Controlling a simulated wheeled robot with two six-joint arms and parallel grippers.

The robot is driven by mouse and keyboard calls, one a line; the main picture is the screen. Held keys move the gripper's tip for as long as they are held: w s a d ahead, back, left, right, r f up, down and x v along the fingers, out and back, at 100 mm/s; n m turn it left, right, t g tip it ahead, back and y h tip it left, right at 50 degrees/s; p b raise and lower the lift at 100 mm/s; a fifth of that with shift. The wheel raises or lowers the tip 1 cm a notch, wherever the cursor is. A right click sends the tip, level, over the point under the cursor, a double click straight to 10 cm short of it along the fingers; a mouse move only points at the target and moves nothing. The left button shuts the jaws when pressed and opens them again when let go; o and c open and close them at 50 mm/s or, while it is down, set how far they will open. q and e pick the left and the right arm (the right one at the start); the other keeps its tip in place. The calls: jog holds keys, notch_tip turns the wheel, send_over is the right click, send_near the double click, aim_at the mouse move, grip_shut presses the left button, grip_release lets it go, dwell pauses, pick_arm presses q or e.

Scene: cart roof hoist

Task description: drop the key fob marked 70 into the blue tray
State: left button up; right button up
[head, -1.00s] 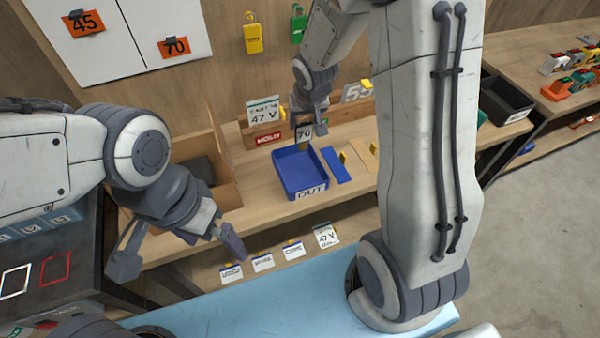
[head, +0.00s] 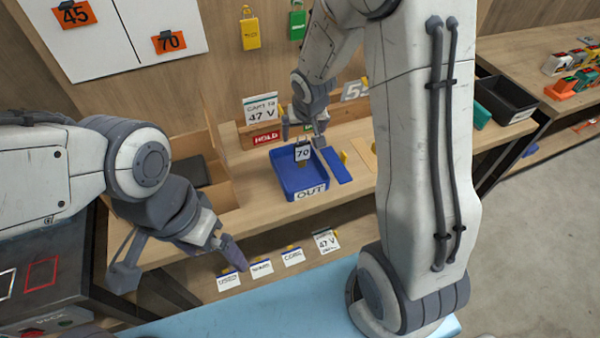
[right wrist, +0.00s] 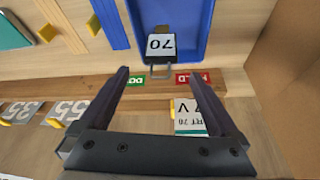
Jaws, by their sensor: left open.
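The key fob marked 70 (head: 302,153) is a pale tag with a dark top and a metal loop. It shows upright over the inside of the blue tray (head: 312,191) labelled OUT; I cannot tell whether it touches the tray. My right gripper (head: 304,133) is open just above it. In the right wrist view the fob (right wrist: 161,45) appears upside down against the blue tray (right wrist: 200,35), beyond the widely parted fingers of the right gripper (right wrist: 158,72). My left gripper (head: 178,262) is open and empty at the front left, far from the tray.
A red HOLD label (head: 266,138) and a 47 V card (head: 261,110) stand behind the tray. A blue strip (head: 335,165) lies at its right. An open wooden box (head: 222,192) is at its left. A black bin (head: 505,98) stands far right.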

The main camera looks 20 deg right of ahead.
jog(key=shift+r, duration=0.1)
jog(key=v, duration=1)
jog(key=shift+p, duration=0.3)
jog(key=shift+s, duration=0.1)
jog(key=a+x, duration=0.1)
jog(key=x, duration=1)
notch_tip(320, 180, up, 6)
jog(key=p, duration=0.4)
jog(key=shift+d+r, duration=0.15)
jog(key=shift+d, duration=0.3)
